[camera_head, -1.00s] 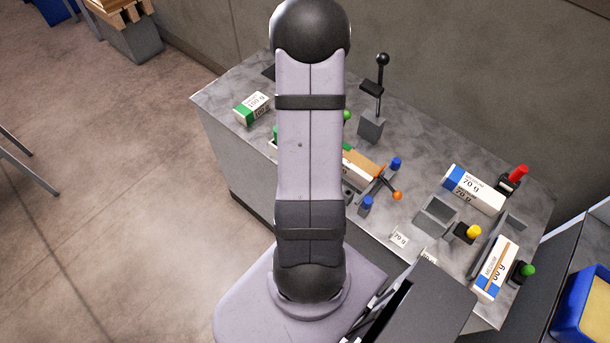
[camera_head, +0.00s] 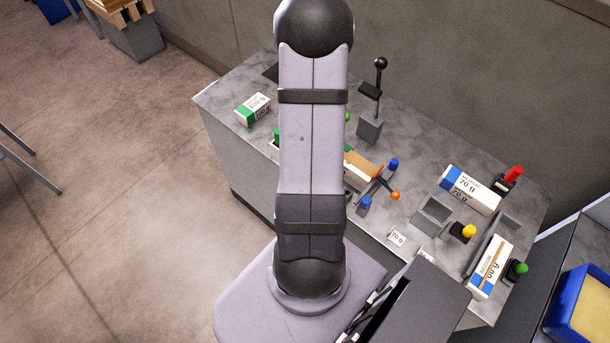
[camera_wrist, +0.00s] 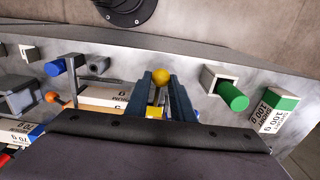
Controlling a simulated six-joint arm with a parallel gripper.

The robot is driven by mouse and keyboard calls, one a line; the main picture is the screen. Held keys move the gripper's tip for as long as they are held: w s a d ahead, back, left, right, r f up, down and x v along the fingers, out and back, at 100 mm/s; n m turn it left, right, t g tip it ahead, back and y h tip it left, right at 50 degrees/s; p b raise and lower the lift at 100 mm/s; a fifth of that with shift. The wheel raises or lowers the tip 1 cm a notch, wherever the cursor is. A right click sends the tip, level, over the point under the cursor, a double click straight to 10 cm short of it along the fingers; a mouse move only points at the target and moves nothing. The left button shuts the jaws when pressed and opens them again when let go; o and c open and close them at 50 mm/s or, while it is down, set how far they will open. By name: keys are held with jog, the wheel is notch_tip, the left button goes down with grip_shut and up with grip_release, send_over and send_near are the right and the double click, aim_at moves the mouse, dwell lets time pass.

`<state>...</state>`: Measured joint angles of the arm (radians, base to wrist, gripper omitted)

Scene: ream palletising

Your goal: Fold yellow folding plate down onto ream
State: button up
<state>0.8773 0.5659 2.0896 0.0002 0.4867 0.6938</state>
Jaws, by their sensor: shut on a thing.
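In the wrist view, my gripper (camera_wrist: 162,84) is shut on the round yellow knob (camera_wrist: 161,76) of the yellow folding plate. A small piece of the yellow plate (camera_wrist: 154,112) shows between the fingers; most of it is hidden behind the wrist, so its tilt cannot be told. A ream (camera_wrist: 105,98) with a white wrapper lies just left of the fingers. In the head view, a ream (camera_head: 357,172) with a tan top shows partly to the right of my arm, which hides the gripper and the yellow plate.
An orange-tipped lever (camera_head: 394,195) and blue posts stand near the ream. A black-knobbed lever (camera_head: 370,125) stands behind. A green-ended ream (camera_head: 253,109) lies at left. Blue-ended (camera_head: 470,190) and banded (camera_head: 491,266) reams lie at right, near red, yellow and green knobs.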

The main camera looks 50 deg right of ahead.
jog(key=shift+d+r, duration=0.15)
jog(key=shift+d, duration=0.05)
jog(key=shift+d+r+p, duration=0.5)
jog(key=shift+p, duration=0.1)
jog(key=shift+d+r, duration=0.15)
jog(key=shift+d+r+p, duration=0.25)
jog(key=shift+d+p, duration=0.1)
jog(key=shift+c, duration=0.3)
jog(key=shift+d, duration=0.15)
grip_shut()
jog(key=shift+d+r, duration=0.1)
jog(key=shift+r, duration=0.05)
